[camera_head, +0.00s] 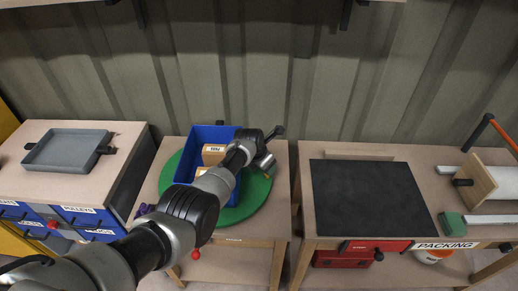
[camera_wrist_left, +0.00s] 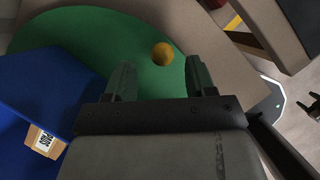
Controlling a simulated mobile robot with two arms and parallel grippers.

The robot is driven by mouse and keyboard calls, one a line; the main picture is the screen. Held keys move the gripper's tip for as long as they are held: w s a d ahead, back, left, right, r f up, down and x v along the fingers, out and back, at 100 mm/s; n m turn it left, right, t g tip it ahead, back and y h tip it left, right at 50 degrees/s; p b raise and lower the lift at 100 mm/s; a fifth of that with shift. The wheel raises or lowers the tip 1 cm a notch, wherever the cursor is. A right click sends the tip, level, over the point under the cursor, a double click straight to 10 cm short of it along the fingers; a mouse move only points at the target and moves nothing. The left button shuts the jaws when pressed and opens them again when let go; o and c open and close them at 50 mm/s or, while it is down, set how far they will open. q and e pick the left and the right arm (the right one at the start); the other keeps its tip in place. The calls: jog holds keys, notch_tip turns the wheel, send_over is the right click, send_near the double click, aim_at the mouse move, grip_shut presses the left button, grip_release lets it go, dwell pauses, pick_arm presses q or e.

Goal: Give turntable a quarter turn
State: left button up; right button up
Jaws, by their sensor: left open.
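The turntable (camera_head: 256,198) is a green round disc on a small wooden table. A blue bin (camera_head: 199,137) stands on it with cardboard boxes (camera_head: 213,153) inside. My left arm reaches across the bin and hides part of both. My left gripper (camera_head: 265,163) is over the right part of the disc. In the left wrist view the open fingers (camera_wrist_left: 157,75) point across the green disc (camera_wrist_left: 100,38). A yellow round knob (camera_wrist_left: 162,53) shows between and just beyond the fingertips; I see no contact.
A bench with a dark mat (camera_head: 370,198) stands to the right, near a "PACKING" label (camera_head: 445,245). On the left, a cabinet carries a grey tray (camera_head: 67,149). A corrugated wall (camera_head: 270,70) closes off the back.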

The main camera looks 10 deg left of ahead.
pick_arm(q)
jog(key=p+v, duration=0.2)
jog(key=v, duration=0.5)
jog(key=shift+p, duration=0.3)
pick_arm(e)
notch_tip(320, 180, up, 4)
jog(key=shift+f, duration=0.1)
